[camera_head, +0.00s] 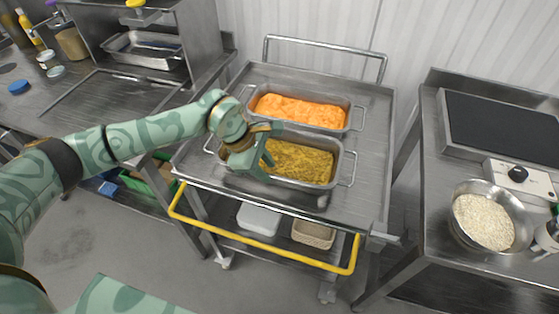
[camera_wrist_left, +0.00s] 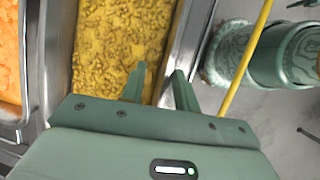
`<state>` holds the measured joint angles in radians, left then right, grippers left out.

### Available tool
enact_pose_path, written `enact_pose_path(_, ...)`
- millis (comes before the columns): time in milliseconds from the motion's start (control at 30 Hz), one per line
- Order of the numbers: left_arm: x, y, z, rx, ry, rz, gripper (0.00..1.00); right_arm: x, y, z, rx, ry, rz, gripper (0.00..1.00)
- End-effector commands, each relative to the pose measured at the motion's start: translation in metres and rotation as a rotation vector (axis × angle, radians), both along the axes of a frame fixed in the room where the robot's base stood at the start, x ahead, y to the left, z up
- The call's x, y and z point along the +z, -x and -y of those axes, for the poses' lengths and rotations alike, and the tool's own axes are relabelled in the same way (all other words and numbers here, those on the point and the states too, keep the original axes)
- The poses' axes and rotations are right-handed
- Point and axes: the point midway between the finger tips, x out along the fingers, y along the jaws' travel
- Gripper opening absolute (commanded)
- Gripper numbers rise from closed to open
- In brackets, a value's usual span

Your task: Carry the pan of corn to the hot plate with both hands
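The pan of corn (camera_head: 339,165) is a steel pan with wire handles at both ends, on the front part of the steel cart top (camera_head: 365,200). Its yellow corn (camera_head: 303,163) is partly covered by my left gripper (camera_head: 266,160) at the pan's left side. In the left wrist view, my left gripper (camera_wrist_left: 158,84) has its fingers apart, one over the corn (camera_wrist_left: 115,45) and the other at the pan's rim. I cannot tell whether they touch the pan. The hot plate (camera_head: 505,125) has a black top and stands on the right table.
A pan of orange food (camera_head: 300,110) stands close behind the corn. A steel bowl of rice (camera_head: 488,220) stands in front of the hot plate. The cart has a yellow front bar (camera_head: 265,252) and a rear rail (camera_head: 325,40). A gap separates cart and right table.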

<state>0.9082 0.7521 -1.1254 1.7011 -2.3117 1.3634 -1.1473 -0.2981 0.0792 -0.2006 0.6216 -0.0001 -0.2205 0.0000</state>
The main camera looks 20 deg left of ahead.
Motion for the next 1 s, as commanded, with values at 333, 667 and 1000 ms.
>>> enact_pose_path(333,-0.044,-0.004,0.016,-0.001,0.001,-0.001,0.31,-0.009,0.003,0.000,-0.001,0.000,-0.006,0.36)
enact_pose_path(667,-0.042,-0.004,0.016,0.000,0.001,0.000,0.00,-0.008,0.004,0.000,-0.001,0.000,-0.007,0.36)
enact_pose_path(1000,-0.042,-0.004,0.016,-0.002,0.002,0.001,0.00,-0.008,0.005,0.001,-0.001,0.001,-0.009,0.36)
